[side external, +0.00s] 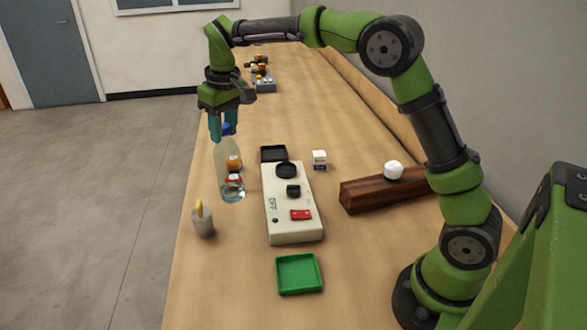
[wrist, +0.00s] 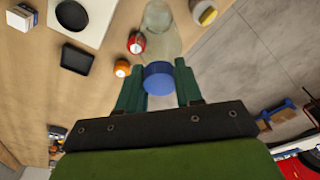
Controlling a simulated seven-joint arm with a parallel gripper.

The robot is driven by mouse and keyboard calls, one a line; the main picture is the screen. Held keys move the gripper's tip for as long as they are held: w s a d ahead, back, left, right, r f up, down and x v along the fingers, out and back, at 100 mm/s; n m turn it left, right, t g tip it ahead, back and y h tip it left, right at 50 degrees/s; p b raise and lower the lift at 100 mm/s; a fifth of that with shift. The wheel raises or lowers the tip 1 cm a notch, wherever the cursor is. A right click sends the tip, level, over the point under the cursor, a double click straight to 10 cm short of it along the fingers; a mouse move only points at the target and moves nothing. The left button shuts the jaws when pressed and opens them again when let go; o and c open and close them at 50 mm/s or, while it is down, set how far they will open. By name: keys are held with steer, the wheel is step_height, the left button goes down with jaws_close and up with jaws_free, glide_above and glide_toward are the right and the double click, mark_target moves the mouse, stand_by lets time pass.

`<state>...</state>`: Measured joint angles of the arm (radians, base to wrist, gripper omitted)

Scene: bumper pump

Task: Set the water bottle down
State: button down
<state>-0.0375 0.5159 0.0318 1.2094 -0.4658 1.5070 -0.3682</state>
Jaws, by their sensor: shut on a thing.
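The water bottle (side external: 227,150) is clear with a blue cap and hangs upright, or nearly so, below my gripper (side external: 224,125) at the left side of the table. My gripper is shut on it near the cap. In the wrist view, the blue cap (wrist: 158,78) is between the green fingers (wrist: 160,88), and the clear body (wrist: 162,25) extends away beyond it. The bottle's base appears low, near the tabletop, but I cannot tell whether it touches.
An orange item (wrist: 122,68) and a red can (wrist: 137,43) stand close to the bottle. A grey cup with yellow (side external: 203,222) is nearer the front. Right are a white switch box (side external: 290,225), black tray (side external: 273,153) and small white box (side external: 319,160). A green tray (side external: 299,274) lies in front.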

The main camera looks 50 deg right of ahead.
mark_target(226, 149)
steer(key=shift+f, duration=2.8)
steer(key=c, duration=0.7)
jaws_free()
steer(key=shift+c, duration=0.2)
